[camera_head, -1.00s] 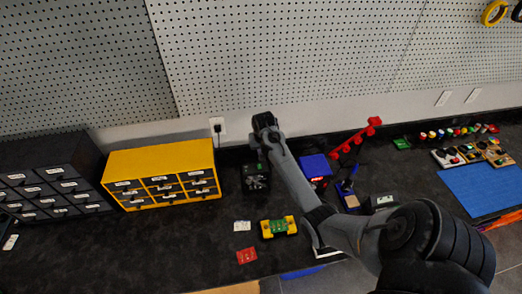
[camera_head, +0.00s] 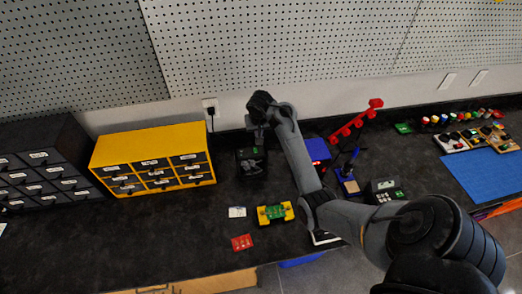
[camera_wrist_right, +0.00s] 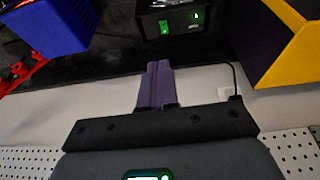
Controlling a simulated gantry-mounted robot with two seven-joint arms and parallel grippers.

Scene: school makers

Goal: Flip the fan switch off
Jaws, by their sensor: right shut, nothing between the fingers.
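The fan unit looks like a small black box (camera_head: 251,168) on the dark bench, right of the yellow drawer cabinet. In the right wrist view the black box (camera_wrist_right: 180,36) is at the top centre, with a green-lit rocker switch (camera_wrist_right: 165,27) on its face and a small green mark to its right. Which way the switch is tipped is too small to tell. My right gripper (camera_head: 257,138) is at the back of the box, near its top. Its fingers (camera_wrist_right: 159,70) are shut and empty, just short of the switch face in the wrist picture. My left gripper is not in view.
A yellow drawer cabinet (camera_head: 150,140) stands left of the box and a blue box (camera_wrist_right: 55,22) on its other side.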

